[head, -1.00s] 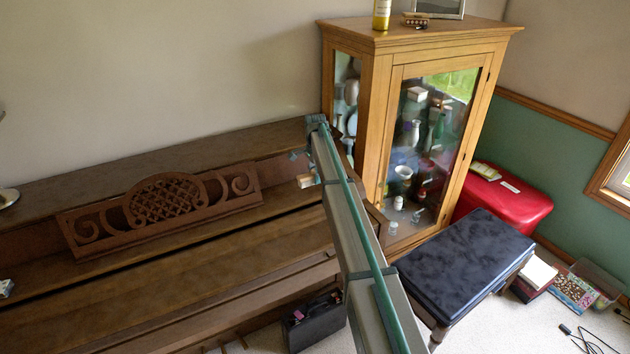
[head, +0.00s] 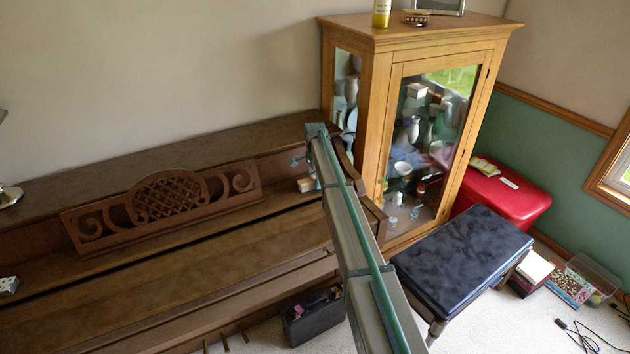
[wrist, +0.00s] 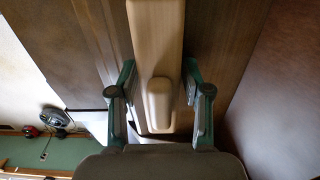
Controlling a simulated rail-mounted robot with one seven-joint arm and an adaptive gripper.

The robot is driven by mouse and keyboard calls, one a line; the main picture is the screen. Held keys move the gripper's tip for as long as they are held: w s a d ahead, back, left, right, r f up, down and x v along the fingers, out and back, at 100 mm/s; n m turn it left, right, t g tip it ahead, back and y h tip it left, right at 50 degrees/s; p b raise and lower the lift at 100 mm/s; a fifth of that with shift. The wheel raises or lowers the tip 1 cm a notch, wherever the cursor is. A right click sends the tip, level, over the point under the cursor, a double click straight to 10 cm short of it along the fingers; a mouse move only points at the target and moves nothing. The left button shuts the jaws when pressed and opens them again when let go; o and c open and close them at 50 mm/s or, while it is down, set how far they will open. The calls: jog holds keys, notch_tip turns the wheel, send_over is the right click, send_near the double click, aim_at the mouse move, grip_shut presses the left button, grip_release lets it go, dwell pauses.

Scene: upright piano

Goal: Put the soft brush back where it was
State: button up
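The soft brush, a pale wooden body with a raised rounded block on it, shows in the wrist view (wrist: 155,35) between the two green-grey fingers of my gripper (wrist: 159,72). The fingers lie close along both its sides and appear shut on it. In the head view the brush is a small pale piece (head: 306,185) below my gripper (head: 301,162), at the right end of the piano (head: 150,265). I cannot tell whether it touches the wood. Its bristles are hidden, and my arm covers part of this area.
The glass-fronted cabinet (head: 377,95) stands close to the right of my gripper. A carved music desk (head: 168,200) is to the left. A dark padded bench (head: 462,255) and a red chest (head: 505,200) stand at the right. The piano lid left of the brush is largely clear.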

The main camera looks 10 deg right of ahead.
jog(key=shift+o, duration=0.3)
jog(key=shift+r, duration=0.25)
notch_tip(320, 180, up, 12)
jog(key=b, duration=0.4)
